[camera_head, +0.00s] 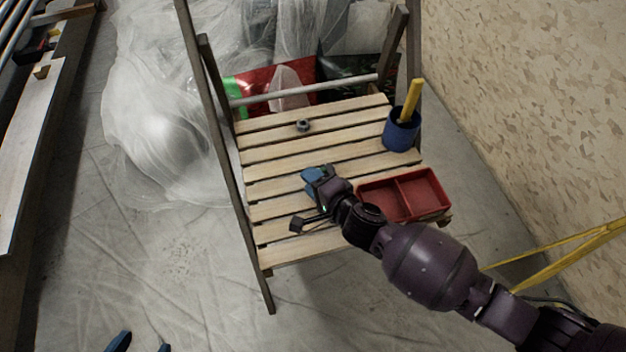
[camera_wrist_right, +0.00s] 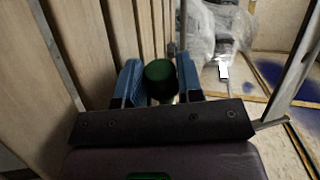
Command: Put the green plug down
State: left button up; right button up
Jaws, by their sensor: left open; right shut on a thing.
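The green plug (camera_wrist_right: 160,73) is a dark green round piece between the blue fingers of my right gripper (camera_wrist_right: 161,84), which is shut on it. In the head view my right gripper (camera_head: 314,177) is over the middle slats of the wooden slatted shelf (camera_head: 290,151). The plug is hidden there by the gripper, and I cannot tell whether it touches the slats. My left gripper (camera_head: 141,347) is open and empty at the bottom left edge, over the sheeted floor, with only its blue fingertips showing.
A red two-compartment tray (camera_head: 446,207) sits on the slats right of my right gripper. A blue cup (camera_head: 400,136) with a yellow stick stands behind it. A small grey ring (camera_head: 303,126) lies on the back slats. The left slats are clear.

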jog(key=shift+f, duration=0.4)
jog(key=shift+f, duration=0.15)
jog(key=o, duration=1.1)
jog(key=shift+c, duration=0.2)
jog(key=shift+r, duration=0.55)
jog(key=shift+p+v, duration=1.9)
jog(key=shift+v, duration=4.15)
